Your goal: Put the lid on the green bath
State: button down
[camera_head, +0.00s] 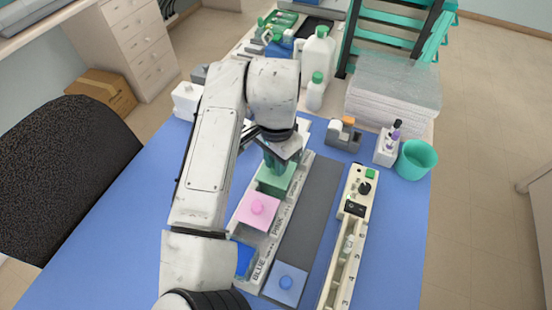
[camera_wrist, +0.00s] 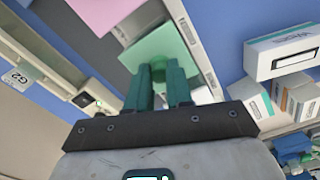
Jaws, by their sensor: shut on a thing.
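In the head view the green lid (camera_head: 277,180) is over the far end of the staining rack (camera_head: 241,222), at the green bath's place. The green bath is hidden under it, and I cannot tell whether the lid touches its rim. The pink lid (camera_head: 258,208) sits on the pink bath just nearer. The blue bath (camera_head: 244,259) is open at the near end. Its blue lid (camera_head: 285,284) lies on the grey mat (camera_head: 307,215).
A cream slide holder (camera_head: 342,262) stands right of the mat. Beyond the rack are a tape dispenser (camera_head: 343,136), a white bottle holder (camera_head: 385,150), a teal cup (camera_head: 416,160) and a small white bottle (camera_head: 316,92). White boxes (camera_wrist: 282,52) show right in the wrist view.

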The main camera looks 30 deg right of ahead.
jog(key=c, duration=0.9)
grip_release()
jog(key=shift+c, duration=0.2)
notch_tip(320, 180, up, 11)
jog(key=shift+b, duration=0.35)
jog(key=shift+f, duration=0.1)
